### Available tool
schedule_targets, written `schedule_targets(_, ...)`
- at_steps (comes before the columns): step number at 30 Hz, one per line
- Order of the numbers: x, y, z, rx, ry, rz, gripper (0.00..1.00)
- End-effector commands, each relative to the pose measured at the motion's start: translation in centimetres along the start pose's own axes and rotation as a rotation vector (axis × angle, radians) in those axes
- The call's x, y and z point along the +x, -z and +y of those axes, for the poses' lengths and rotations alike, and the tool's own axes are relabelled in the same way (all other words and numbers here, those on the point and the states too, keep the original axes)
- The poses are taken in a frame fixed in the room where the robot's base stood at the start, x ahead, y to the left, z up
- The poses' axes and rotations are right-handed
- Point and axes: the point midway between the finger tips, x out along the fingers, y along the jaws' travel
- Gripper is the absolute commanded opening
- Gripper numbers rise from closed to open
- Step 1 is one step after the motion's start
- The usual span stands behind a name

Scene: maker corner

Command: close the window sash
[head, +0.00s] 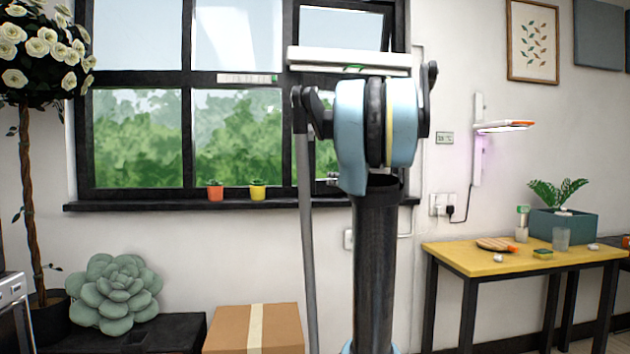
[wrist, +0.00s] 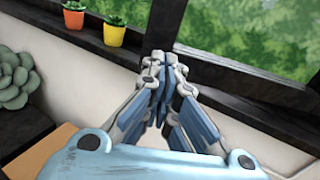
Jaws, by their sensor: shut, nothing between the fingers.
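The black-framed window (head: 187,125) fills the back wall in the head view. Its upper right sash (head: 345,27) sits at a slant inside the frame and looks tilted open; my arm hides its lower part. In the wrist view, my gripper (wrist: 163,85) is shut and empty, its fingertips together in front of the dark window frame (wrist: 195,20) and near the sill (wrist: 250,95). The slanted sash cannot be made out in the wrist view. In the head view my gripper is mostly hidden behind my arm.
A red pot (head: 215,193) and a yellow pot (head: 258,192) stand on the sill left of my arm. Below are a cardboard box (head: 285,325) and a large succulent (head: 115,292). A yellow-topped table (head: 480,262) stands right. A flowering tree (head: 30,150) stands left.

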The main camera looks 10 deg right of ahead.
Motion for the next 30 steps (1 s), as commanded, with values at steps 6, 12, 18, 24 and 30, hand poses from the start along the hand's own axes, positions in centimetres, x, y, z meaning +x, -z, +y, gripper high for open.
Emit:
schedule_targets(6, 1.5, -0.4, -0.7, 0.037, 0.01, -0.014, 0.0)
schedule_targets(12, 4.7, -0.5, -0.7, 0.035, 0.008, -0.013, 0.0)
schedule_targets(18, 8.1, -0.5, -0.6, 0.033, 0.008, -0.013, 0.0)
schedule_targets(24, 11.2, -0.5, -0.7, 0.033, 0.009, -0.012, 0.0)
schedule_targets(30, 13.3, -0.5, -0.7, 0.033, 0.009, -0.012, 0.0)
